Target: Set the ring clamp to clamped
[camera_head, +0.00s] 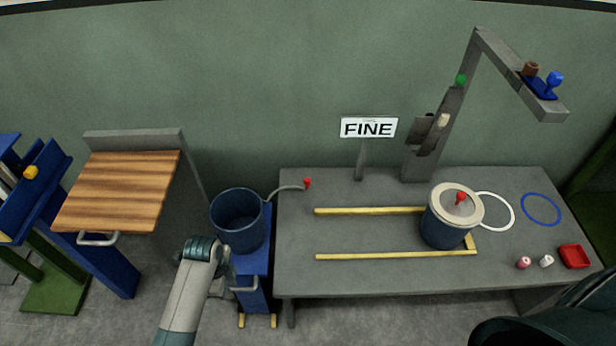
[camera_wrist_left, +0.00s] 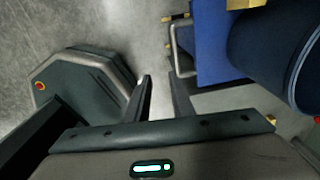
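No part is labelled as the ring clamp, so I cannot tell for sure which it is. A curved grey lever (camera_head: 284,190) with a red knob (camera_head: 307,183) rises between the blue bucket (camera_head: 237,221) and the table's left end. My left gripper (camera_wrist_left: 162,97) has its two fingers apart, with nothing between them. It is low, near the front of the blue stand (camera_head: 252,288) under the bucket. The stand's metal handle (camera_wrist_left: 181,50) and the bucket's side (camera_wrist_left: 265,50) also show in the left wrist view. My right gripper is out of view.
The grey table (camera_head: 345,275) carries yellow rails (camera_head: 370,211), a lidded pot (camera_head: 443,228) with a red knob, a white ring (camera_head: 513,211), a blue ring (camera_head: 541,209) and a red tray (camera_head: 574,256). A "FINE" sign (camera_head: 368,127) stands behind. A wooden board (camera_head: 120,188) is at left.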

